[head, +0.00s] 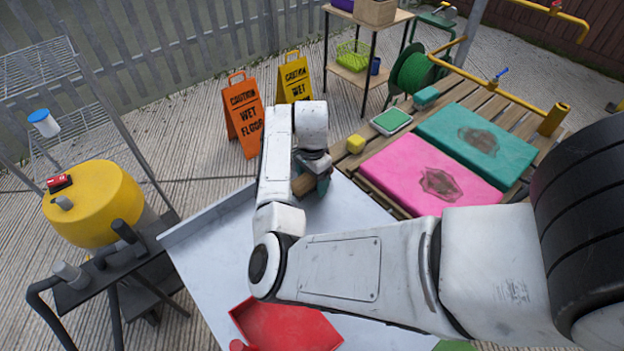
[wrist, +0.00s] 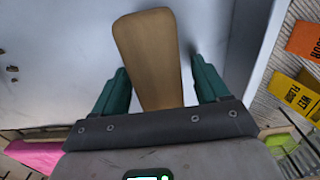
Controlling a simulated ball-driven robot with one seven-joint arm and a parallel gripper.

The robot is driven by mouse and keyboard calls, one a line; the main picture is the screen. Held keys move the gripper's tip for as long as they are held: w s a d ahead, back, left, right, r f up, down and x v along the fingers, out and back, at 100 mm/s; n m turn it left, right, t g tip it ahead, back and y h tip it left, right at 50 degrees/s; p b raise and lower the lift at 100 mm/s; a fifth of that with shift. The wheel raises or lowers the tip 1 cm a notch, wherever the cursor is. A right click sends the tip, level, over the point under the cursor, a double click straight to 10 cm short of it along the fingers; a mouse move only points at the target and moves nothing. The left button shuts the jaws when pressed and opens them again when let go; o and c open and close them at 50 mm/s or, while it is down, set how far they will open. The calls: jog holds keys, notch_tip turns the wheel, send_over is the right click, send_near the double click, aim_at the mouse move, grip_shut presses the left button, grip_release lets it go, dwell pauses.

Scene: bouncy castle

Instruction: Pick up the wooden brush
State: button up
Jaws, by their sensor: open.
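The wooden brush (wrist: 150,45) shows in the wrist view as a plain brown wooden piece with a rounded end, lying on the pale table. My gripper (wrist: 160,72) is open, with one teal finger on each side of the wood and a visible gap on both sides. In the head view my gripper (head: 318,184) is low over the far part of the table, and a small brown part of the brush (head: 302,184) shows beside it. The rest of the brush is hidden by my gripper and arm.
The pale table (head: 215,245) has a raised edge at left. A red tray-like object (head: 288,325) lies at its near end. A slatted bench with pink (head: 425,170) and teal (head: 475,140) pads stands right. Orange (head: 243,112) and yellow (head: 293,80) caution signs stand behind.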

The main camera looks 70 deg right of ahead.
jog(key=c, duration=1)
jog(key=shift+r, duration=0.1)
